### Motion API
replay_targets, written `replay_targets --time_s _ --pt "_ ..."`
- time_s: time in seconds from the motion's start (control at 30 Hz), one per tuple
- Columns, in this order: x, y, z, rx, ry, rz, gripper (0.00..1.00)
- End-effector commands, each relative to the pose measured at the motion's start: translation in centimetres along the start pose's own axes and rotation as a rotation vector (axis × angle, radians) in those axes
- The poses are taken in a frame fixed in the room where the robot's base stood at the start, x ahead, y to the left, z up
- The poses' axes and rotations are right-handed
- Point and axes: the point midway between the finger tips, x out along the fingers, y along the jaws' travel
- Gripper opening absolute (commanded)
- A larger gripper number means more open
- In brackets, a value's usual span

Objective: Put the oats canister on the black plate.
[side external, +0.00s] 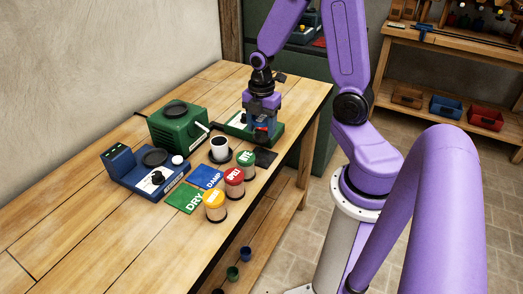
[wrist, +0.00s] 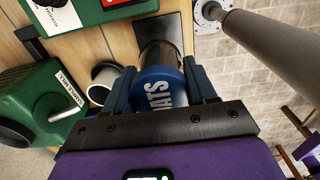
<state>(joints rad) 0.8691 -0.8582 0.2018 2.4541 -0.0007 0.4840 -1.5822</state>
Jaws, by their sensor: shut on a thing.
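The oats canister (wrist: 160,85), with a blue lid lettered OATS, is between the fingers of my gripper (wrist: 172,88) in the wrist view. The gripper is shut on it. In the side view my gripper (side external: 260,122) is over the far part of the bench, and the canister is hard to make out there. The black plate (side external: 266,157) lies flat beside the green-topped canister. In the wrist view the black plate (wrist: 172,26) shows just beyond the canister, which partly covers it. I cannot tell the height between them.
Canisters with green (side external: 246,158), red (side external: 234,176) and yellow (side external: 215,198) lids stand in a row near the front edge. A white mug (side external: 220,142), a green mill (side external: 178,125), a blue device (side external: 140,172) and a green-based device (side external: 272,140) are nearby.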

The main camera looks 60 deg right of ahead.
Motion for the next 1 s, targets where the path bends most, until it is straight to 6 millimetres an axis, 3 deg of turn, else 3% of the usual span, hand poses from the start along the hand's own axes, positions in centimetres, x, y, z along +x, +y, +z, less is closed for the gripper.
replay_targets --time_s 0.13,0.7,1.0 --pt "2.0 -0.1 0.0 0.001 0.0 -0.006 0.18" --pt "6.4 -0.1 0.0 0.002 0.0 -0.003 0.18" --pt "6.7 0.0 0.0 0.001 0.0 0.0 0.18"
